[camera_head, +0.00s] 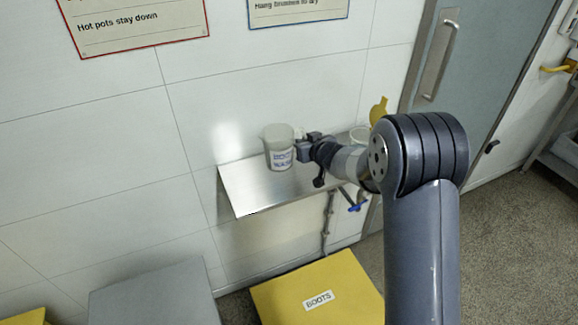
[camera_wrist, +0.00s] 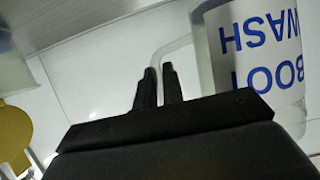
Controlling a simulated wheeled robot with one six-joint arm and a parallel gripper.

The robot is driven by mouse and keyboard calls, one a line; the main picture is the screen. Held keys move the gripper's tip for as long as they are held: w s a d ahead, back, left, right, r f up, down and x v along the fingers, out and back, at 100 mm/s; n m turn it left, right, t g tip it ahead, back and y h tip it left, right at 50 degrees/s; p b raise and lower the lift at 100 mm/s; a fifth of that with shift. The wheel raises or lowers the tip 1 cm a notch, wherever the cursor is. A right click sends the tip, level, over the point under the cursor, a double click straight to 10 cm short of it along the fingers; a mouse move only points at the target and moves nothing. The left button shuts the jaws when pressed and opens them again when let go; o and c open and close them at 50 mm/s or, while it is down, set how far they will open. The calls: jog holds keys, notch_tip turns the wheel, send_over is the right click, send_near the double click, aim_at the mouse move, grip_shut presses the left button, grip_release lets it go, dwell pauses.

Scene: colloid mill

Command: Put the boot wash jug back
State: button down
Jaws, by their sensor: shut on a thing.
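The boot wash jug (camera_head: 279,149) is a pale translucent jug with a white label in blue letters. It stands upright at the metal wall shelf (camera_head: 245,188), over its back left part; I cannot tell whether its base touches the shelf. My gripper (camera_head: 299,150) is at the jug's right side. In the wrist view the jug (camera_wrist: 262,60) fills the upper right, its label upside down reading BOOT WASH. My gripper's dark fingers (camera_wrist: 160,85) are shut on the jug's handle (camera_wrist: 172,48).
Another pale container (camera_head: 359,134) and a yellow object (camera_head: 378,110) are behind my arm at the shelf's right end. A blue-handled valve (camera_head: 357,203) is below the shelf. A yellow BOOTS box (camera_head: 320,275) and a grey box (camera_head: 155,295) stand lower. The shelf's left front is clear.

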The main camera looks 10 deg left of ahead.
jog(key=shift+f, duration=3.1)
jog(key=shift+f, duration=0.1)
jog(key=shift+f, duration=0.15)
jog(key=c, duration=1.5)
grip_release()
jog(key=shift+c, duration=0.2)
jog(key=shift+r, duration=0.25)
jog(key=b+v, duration=0.2)
jog(key=v, duration=1)
